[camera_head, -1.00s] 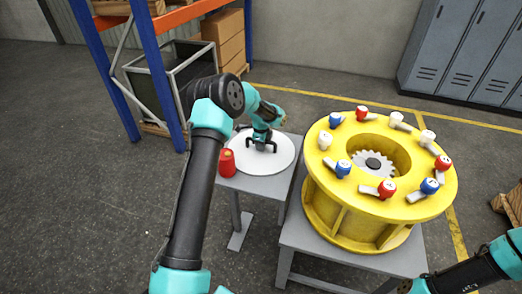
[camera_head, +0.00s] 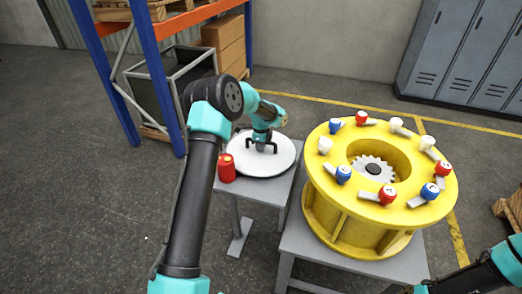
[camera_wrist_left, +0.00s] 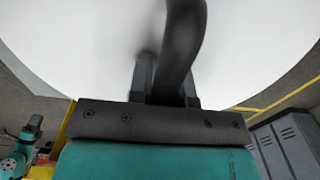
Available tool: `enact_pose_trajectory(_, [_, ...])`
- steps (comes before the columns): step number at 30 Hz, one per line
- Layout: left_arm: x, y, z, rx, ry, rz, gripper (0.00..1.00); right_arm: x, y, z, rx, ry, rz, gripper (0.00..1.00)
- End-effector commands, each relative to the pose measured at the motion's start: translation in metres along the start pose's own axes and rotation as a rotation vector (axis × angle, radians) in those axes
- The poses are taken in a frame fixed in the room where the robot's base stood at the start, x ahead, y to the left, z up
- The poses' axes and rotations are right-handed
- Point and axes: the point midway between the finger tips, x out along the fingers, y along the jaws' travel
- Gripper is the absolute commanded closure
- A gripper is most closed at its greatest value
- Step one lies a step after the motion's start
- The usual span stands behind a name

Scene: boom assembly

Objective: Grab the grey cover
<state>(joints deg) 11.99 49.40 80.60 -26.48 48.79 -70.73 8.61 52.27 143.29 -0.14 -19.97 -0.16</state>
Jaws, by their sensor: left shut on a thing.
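The grey cover (camera_head: 245,165) is a round, pale, almost white disc with a dark handle near its middle. It is at the small grey side table (camera_head: 284,186); I cannot tell whether it touches the top. My left gripper (camera_head: 262,147) reaches down over it and is shut on the handle. In the left wrist view the pale disc (camera_wrist_left: 75,45) fills most of the picture, and the dark curved handle (camera_wrist_left: 182,50) passes between the fingers.
A red can-like part (camera_head: 226,168) stands close by the cover's left edge. A large yellow ring housing (camera_head: 340,215) with red, blue and white parts and a gear inside (camera_head: 373,168) stands on the right. A blue shelf post (camera_head: 160,75) rises behind left.

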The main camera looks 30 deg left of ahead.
Motion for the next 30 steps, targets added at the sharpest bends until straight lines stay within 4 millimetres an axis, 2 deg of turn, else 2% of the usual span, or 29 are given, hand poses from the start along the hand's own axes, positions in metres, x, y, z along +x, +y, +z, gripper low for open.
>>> enact_pose_trajectory(1, [-0.012, -0.002, 0.000, -0.001, 0.000, -0.008, 1.00, 0.000, 0.000, 0.000, 0.000, 0.000, 0.000, 0.57])
enact_pose_trajectory(9, [-0.053, -0.002, 0.000, -0.001, -0.001, -0.009, 1.00, 0.000, 0.000, 0.000, 0.000, 0.000, 0.000, 0.57])
enact_pose_trajectory(15, [-0.073, -0.001, 0.000, -0.001, 0.000, -0.006, 1.00, 0.000, 0.000, 0.000, 0.000, 0.000, 0.000, 0.57])
enact_pose_trajectory(21, [-0.081, -0.001, 0.001, -0.001, 0.000, -0.006, 1.00, 0.000, 0.000, 0.000, 0.000, 0.000, 0.000, 0.57])
enact_pose_trajectory(30, [-0.081, -0.001, 0.001, -0.001, 0.000, -0.006, 1.00, 0.000, 0.000, 0.000, 0.000, 0.000, 0.000, 0.57])
